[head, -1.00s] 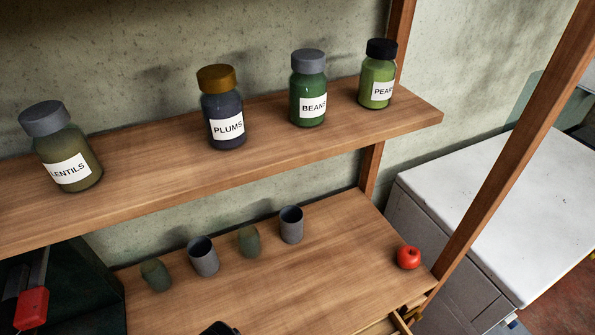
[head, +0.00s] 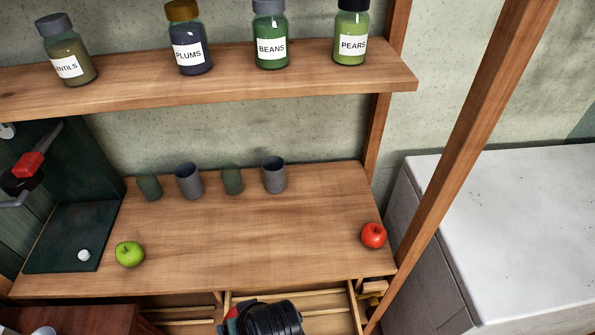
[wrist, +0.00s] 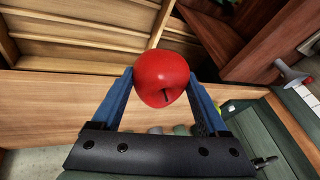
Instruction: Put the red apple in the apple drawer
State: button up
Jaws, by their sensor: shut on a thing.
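A red apple (wrist: 161,72) is between the two blue fingers of my gripper (wrist: 162,82) in the wrist view, and the fingers are shut on it. In the head view my gripper (head: 231,322) is at the bottom edge, with only a small bit of red and blue showing beside my dark wrist. Another red apple (head: 373,236) rests on the right end of the wooden counter (head: 240,240). An open drawer (head: 325,298) is below the counter's front edge, partly hidden by my wrist. No drawer label can be read.
A green apple (head: 129,254) sits at the counter's left, beside a dark green board (head: 60,240). Several cups stand along the back. Labelled jars line the upper shelf (head: 330,80). A wooden post (head: 470,130) rises at the right. The counter's middle is clear.

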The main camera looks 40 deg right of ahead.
jog(key=d+f+m+b, duration=0.1)
jog(key=d+f+b, duration=0.1)
jog(key=f, duration=0.5)
jog(key=d+f+m+h+b, duration=0.1)
jog(key=f+b, duration=0.1)
jog(key=f, duration=0.5)
jog(key=w+d+f+m+b, duration=0.1)
jog(key=d+f+b, duration=0.1)
jog(key=f, duration=0.5)
jog(key=shift+w+d+f+h+b, duration=0.1)
jog(key=shift+d+f+h+b, duration=0.2)
jog(key=shift+b, duration=0.2)
jog(key=shift+f, duration=0.2)
jog(key=o, duration=1.4)
jog(key=shift+c, duration=0.2)
jog(key=shift+r, duration=0.15)
